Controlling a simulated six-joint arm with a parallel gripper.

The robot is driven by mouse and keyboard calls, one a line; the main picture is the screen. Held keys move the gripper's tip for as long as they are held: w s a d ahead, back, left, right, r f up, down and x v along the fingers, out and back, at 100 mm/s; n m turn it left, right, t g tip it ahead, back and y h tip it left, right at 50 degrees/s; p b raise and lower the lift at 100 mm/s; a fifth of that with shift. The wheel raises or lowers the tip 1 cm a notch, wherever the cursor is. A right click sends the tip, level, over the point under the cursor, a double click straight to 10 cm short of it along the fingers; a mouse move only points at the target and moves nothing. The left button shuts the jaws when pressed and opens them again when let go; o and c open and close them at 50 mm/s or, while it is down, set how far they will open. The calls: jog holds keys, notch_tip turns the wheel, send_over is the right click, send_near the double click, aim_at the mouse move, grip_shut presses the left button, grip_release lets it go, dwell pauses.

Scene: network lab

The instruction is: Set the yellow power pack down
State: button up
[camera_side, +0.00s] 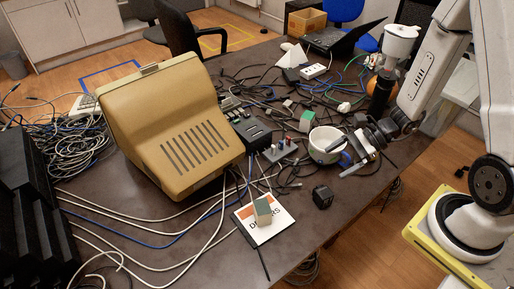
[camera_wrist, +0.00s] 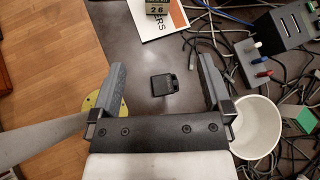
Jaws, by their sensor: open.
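I see no clear yellow power pack on the table. A small black box (camera_side: 322,197) lies on the table in front of the gripper. In the wrist view the black box (camera_wrist: 163,84) shows between the fingers, below them and apart from them. A yellow disc-like thing (camera_wrist: 92,102) is partly hidden behind the left finger; I cannot tell what it is.
The white pot (camera_side: 326,144) stands close to the gripper. A cube (camera_side: 263,210) sits on a printed sheet (camera_side: 283,219) near the front. A large tan monitor (camera_side: 180,125), a black device (camera_side: 250,130) and many cables crowd the left and back. Bare table surrounds the black box.

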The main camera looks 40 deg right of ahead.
notch_tip(320, 180, up, 8)
jog(key=n+g+h, duration=0.2)
jog(key=n+h, duration=0.7)
jog(key=n, duration=1.1)
jog(key=shift+s+a+f+n+h, duration=0.15)
jog(key=shift+s+a+n+h, duration=0.15)
jog(key=shift+a+n+h, duration=0.15)
